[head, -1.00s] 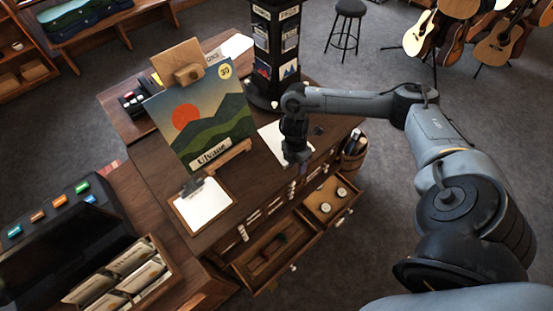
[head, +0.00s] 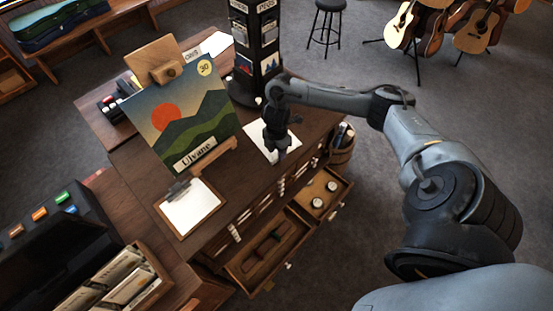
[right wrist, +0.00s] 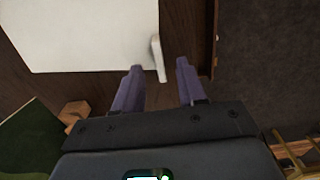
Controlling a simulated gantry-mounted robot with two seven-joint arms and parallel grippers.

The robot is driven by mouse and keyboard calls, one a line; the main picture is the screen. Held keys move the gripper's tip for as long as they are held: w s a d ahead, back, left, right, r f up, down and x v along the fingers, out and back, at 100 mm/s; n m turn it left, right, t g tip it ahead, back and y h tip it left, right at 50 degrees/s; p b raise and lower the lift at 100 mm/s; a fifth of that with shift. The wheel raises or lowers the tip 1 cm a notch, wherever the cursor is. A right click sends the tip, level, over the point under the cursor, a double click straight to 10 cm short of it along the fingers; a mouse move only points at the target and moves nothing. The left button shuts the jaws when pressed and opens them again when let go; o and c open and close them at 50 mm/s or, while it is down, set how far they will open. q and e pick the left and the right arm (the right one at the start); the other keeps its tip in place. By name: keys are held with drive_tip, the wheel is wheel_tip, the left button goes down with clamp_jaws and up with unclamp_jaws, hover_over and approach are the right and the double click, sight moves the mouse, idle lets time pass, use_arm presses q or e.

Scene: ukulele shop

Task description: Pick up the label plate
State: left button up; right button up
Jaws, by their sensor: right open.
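My right gripper (head: 279,156) is above the right part of the wooden cabinet top, beside a white sheet (head: 262,143). In the right wrist view its two purple-grey fingers (right wrist: 159,68) are apart with a gap between them. A small narrow white piece (right wrist: 157,57), possibly the label plate, is just beyond the fingertips, at the corner of the white sheet (right wrist: 90,35). I cannot tell whether the fingers touch it. In the head view this piece cannot be made out. A white "Ulvane" label (head: 195,153) is at the bottom of the landscape picture on the easel. My left gripper is not in view.
Open drawers (head: 270,248) jut out at the cabinet's front. A basket (head: 342,150) stands at its right.

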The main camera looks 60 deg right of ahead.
sight(277, 157)
drive_tip(key=shift+f, duration=1.8)
drive_tip(key=shift+c, duration=0.3)
clamp_jaws()
